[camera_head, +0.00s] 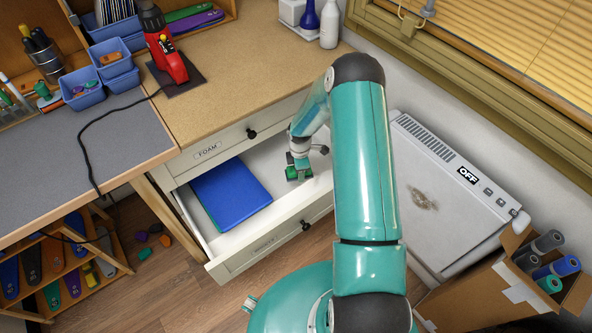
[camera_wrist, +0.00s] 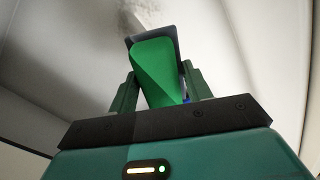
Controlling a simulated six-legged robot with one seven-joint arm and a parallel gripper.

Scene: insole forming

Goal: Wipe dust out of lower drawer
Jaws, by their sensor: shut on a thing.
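The lower drawer (camera_head: 270,242) is pulled open below the closed drawer labelled FOAM. My gripper (camera_head: 298,168) reaches down into the right part of this drawer. In the wrist view my gripper (camera_wrist: 158,92) is shut on a green-handled brush (camera_wrist: 155,68) with a dark head, which also shows small in the head view (camera_head: 291,172). Grey dust (camera_wrist: 138,15) lies on the white surface just beyond the brush head. I cannot tell whether the brush touches the drawer bottom.
Blue foam sheets (camera_head: 231,193) with a green one beneath fill the drawer's left part. The FOAM drawer (camera_head: 232,136) and bench top are above. A white unit reading OFF (camera_head: 440,190) stands right. A cardboard box of rolls (camera_head: 545,275) stands lower right.

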